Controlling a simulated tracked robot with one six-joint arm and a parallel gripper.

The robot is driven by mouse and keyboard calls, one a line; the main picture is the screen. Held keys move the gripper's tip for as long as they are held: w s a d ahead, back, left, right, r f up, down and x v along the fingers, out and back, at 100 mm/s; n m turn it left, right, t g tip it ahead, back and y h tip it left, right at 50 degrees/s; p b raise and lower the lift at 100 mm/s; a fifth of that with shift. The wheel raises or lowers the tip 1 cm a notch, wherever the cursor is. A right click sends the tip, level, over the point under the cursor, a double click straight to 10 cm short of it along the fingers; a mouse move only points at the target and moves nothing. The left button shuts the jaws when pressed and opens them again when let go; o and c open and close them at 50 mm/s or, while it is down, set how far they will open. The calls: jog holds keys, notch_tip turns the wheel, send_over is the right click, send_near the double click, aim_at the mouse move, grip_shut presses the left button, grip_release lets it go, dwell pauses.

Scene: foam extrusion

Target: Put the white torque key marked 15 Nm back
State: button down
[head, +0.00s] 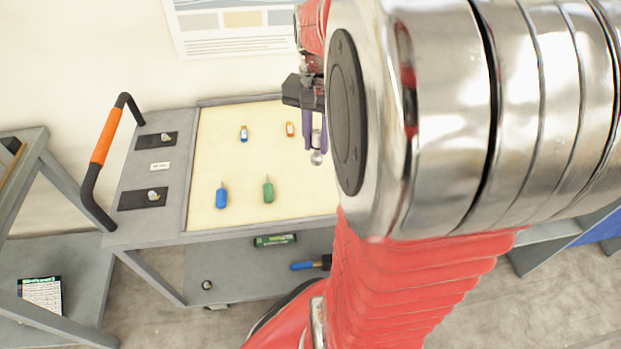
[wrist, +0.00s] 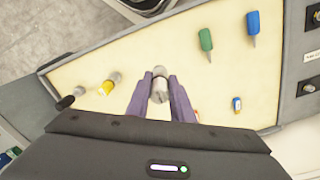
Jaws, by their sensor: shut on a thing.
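My gripper (head: 313,140) has purple fingers over the right part of the cream board. It is shut on a white and silver key (head: 316,157), which hangs below the fingertips in the head view. In the wrist view the key (wrist: 159,86) sits between the fingers (wrist: 160,98); its marking cannot be read. I cannot tell whether the key touches the cream board (head: 235,165). My arm hides the board's right part in the head view. In the wrist view a silver piece (wrist: 115,76) and a yellow piece (wrist: 106,88) lie left of the gripper.
A blue driver (head: 222,197) and a green driver (head: 268,190) lie on the board. A small blue item (head: 244,133) and a small orange item (head: 290,129) lie farther back. The cart has an orange handle (head: 105,136). A blue-handled tool (head: 302,266) lies on its lower shelf.

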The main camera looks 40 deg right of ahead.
aim_at(318, 160)
jog(key=shift+d, duration=0.1)
jog(key=shift+s+d+f, duration=0.1)
jog(key=shift+s+f, duration=0.05)
jog(key=shift+f, duration=3)
jog(key=shift+f, duration=0.1)
jog(key=shift+f, duration=1.75)
jog(key=c, duration=1.6)
grip_release()
jog(key=shift+f, duration=0.1)
jog(key=shift+o, duration=0.2)
